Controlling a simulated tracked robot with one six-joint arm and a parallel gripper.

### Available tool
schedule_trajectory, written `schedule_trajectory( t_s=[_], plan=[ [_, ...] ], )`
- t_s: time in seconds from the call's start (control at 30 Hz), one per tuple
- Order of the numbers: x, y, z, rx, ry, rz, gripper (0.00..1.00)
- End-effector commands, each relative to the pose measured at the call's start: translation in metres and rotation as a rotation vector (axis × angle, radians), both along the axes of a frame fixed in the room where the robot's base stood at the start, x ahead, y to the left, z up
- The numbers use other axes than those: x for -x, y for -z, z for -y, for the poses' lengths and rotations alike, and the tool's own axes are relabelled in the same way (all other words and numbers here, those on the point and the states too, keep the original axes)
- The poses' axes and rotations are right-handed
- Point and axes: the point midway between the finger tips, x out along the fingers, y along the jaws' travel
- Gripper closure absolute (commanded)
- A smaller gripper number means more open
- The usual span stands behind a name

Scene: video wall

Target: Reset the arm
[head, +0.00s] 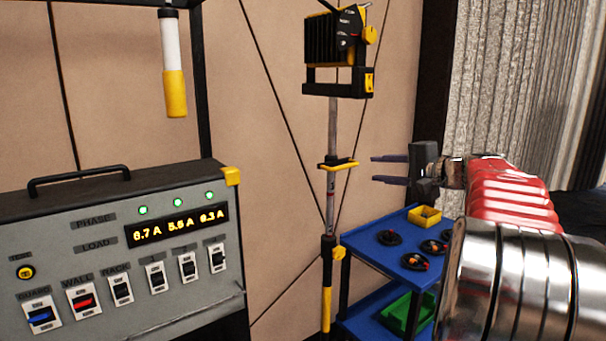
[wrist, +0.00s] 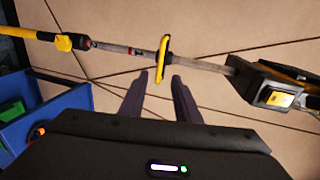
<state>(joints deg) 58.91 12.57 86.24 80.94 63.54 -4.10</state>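My arm reaches in from the right in the head view, with a red section and ribbed silver links. My gripper (head: 376,170) points left, its two dark fingers apart with nothing between them. In the wrist view my gripper (wrist: 158,78) also shows two separate fingers. Beyond the fingertips is a pole stand (head: 331,205) with a yellow collar (head: 338,164). The collar also shows in the wrist view (wrist: 163,58), just past the fingertips. I cannot tell the exact gap, but no contact shows.
A black and yellow lamp head (head: 338,50) tops the pole. A blue cart (head: 375,250) below my gripper holds coiled items, a yellow bin (head: 424,217) and a green bin (head: 405,313). A grey power panel (head: 120,255) stands left. A yellow-and-white handle (head: 174,80) hangs above it.

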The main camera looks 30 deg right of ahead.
Motion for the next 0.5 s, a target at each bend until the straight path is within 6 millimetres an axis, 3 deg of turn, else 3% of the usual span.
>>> schedule_trajectory(
  t_s=[0.27, 0.37, 0.5],
  plan=[
    [0.001, 0.005, 0.003, 0.005, 0.009, -0.018, 0.70],
    [0.005, 0.027, 0.004, 0.015, 0.013, -0.077, 0.70],
    [0.023, 0.084, -0.002, 0.033, 0.012, -0.224, 0.70]
  ],
)
